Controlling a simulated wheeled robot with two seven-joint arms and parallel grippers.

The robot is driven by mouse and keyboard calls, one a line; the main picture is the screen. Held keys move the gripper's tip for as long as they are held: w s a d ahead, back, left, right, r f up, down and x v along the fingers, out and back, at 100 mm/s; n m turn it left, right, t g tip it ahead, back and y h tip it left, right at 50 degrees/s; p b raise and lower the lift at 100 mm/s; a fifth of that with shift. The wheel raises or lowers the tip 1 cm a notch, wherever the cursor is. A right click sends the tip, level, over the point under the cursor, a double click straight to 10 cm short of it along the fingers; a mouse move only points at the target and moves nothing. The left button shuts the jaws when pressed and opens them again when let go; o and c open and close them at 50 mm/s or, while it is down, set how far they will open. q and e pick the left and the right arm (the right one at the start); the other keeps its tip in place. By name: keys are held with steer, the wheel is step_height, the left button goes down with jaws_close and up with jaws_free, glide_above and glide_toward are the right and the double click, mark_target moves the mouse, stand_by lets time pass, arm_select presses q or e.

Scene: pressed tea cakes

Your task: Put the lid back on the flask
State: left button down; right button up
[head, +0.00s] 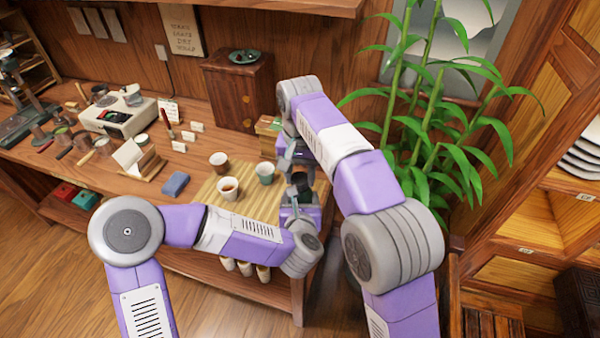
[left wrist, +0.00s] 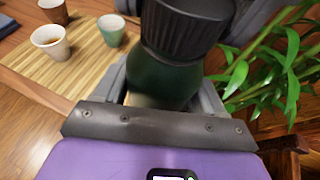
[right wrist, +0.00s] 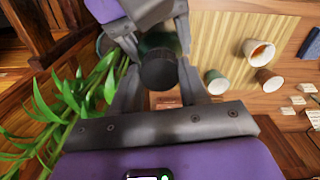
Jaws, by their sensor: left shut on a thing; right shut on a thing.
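The dark green flask (left wrist: 165,75) is between the fingers of my left gripper (left wrist: 168,92), which is shut on it. It also shows small and partly hidden in the head view (head: 299,181). The black ribbed lid (left wrist: 186,28) is directly over the flask's top, and looks slightly tilted in the left wrist view. My right gripper (right wrist: 158,82) is shut on the lid, whose dark round end shows in the right wrist view (right wrist: 158,70). The flask's mouth is hidden, so I cannot tell whether the lid is seated or just above it.
The bamboo mat (head: 212,190) holds a tea-filled cup (head: 228,190), a brown cup (head: 219,161) and a green cup (head: 265,173) left of the grippers. A tall plant (head: 430,130) stands close on the right. A blue cloth (head: 174,184) lies left of the mat.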

steer(key=m, duration=0.3)
steer(key=shift+m, duration=0.4)
steer(key=m, duration=0.7)
steer(key=shift+m, duration=0.4)
steer(key=m, duration=0.3)
steer(key=shift+m, duration=0.3)
steer(key=m, duration=0.3)
steer(key=shift+m, duration=0.4)
steer(key=m, duration=1.1)
steer(key=o, duration=1)
